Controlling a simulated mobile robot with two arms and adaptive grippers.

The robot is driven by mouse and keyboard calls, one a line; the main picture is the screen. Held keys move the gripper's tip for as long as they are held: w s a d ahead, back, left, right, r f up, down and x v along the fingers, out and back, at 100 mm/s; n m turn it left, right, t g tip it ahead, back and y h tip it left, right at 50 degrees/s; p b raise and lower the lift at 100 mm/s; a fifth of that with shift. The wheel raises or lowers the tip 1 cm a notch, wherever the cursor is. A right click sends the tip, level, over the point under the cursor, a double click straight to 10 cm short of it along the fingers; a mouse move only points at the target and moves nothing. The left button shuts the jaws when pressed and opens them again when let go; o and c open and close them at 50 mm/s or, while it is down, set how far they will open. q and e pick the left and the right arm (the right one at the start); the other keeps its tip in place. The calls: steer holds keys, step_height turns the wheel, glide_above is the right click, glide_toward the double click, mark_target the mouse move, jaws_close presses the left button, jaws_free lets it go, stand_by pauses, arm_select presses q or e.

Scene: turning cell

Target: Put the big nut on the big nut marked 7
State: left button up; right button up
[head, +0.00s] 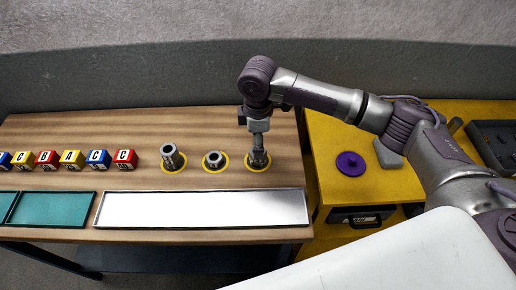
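Three grey metal parts stand in a row on yellow rings on the wooden table. The left one (172,157) is tall and round, with a hollow-looking top. The middle one (214,159) is low and ring-shaped, like a nut. The right one (258,163) is partly hidden under my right gripper (258,150). I cannot read a 7 on any of them, nor tell which are the two big nuts. My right gripper points down at the right part; its fingers are too small to tell if they hold it. My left gripper is out of view.
Lettered cubes (124,159) in red, blue and yellow line the table's left. A long pale tray (205,224) and a teal tray (53,208) lie in front. A purple disc (350,163) lies on the yellow bench (335,190) at right. Bare wood lies behind the parts.

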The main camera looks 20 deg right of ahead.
step_height(320, 180, up, 9)
steer(key=b, duration=0.1)
steer(key=shift+f, duration=0.2)
